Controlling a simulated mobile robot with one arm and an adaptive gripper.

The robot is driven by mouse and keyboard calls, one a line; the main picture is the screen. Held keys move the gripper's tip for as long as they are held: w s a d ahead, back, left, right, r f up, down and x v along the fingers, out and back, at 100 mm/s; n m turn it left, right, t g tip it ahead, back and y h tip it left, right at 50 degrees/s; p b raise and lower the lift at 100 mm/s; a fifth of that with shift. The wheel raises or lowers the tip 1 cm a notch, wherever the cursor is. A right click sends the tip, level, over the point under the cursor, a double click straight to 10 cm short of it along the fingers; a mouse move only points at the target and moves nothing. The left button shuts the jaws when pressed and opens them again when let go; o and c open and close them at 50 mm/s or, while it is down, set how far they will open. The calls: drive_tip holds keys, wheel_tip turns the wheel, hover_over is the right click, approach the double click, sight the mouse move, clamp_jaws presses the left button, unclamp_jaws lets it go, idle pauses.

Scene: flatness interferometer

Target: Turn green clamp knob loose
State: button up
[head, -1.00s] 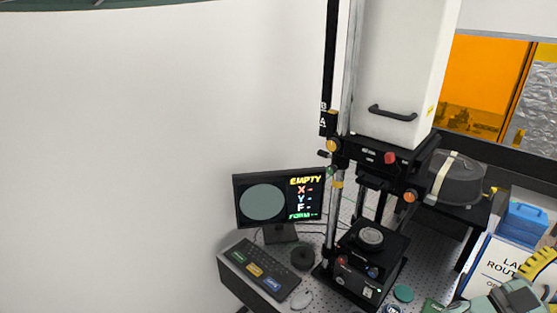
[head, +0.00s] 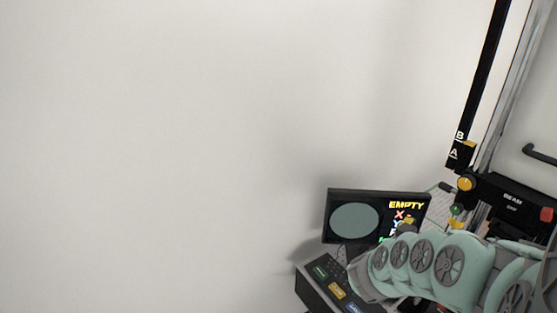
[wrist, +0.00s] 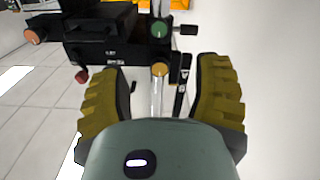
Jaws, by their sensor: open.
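The green clamp knob (head: 456,210) sits low on the column in the head view, just below a larger gold knob (head: 465,184). In the wrist view the green knob (wrist: 160,31) shows beyond my fingertips, near the top centre, and the gold knob (wrist: 159,69) shows between them. My gripper (wrist: 158,78) is open and empty, with its two yellow ribbed fingers spread on either side of the column. It appears apart from both knobs. In the head view my arm covers much of the lower right.
The black instrument carriage (head: 505,200) carries a red knob (head: 547,214). A monitor (head: 334,215) reading EMPTY and a control panel (head: 318,285) stand left of the column. An orange knob (wrist: 35,36) shows at the upper left of the wrist view. The wall side is clear.

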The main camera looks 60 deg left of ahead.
sight(455, 211)
drive_tip(key=w+b, duration=0.4)
drive_tip(key=w, duration=0.3)
drive_tip(key=w+b, duration=0.5)
drive_tip(key=w, duration=0.1)
drive_tip(key=shift+w+d+f, duration=0.15)
drive_tip(key=shift+w+f, duration=0.05)
drive_tip(key=shift+w, duration=0.15)
drive_tip(key=shift+w+d+b, duration=0.1)
drive_tip(key=shift+w+b, duration=0.45)
drive_tip(key=shift+b, duration=0.15)
drive_tip(key=shift+w+r, duration=0.25)
drive_tip(key=shift+w, duration=0.1)
drive_tip(key=shift+d, duration=0.1)
clamp_jaws()
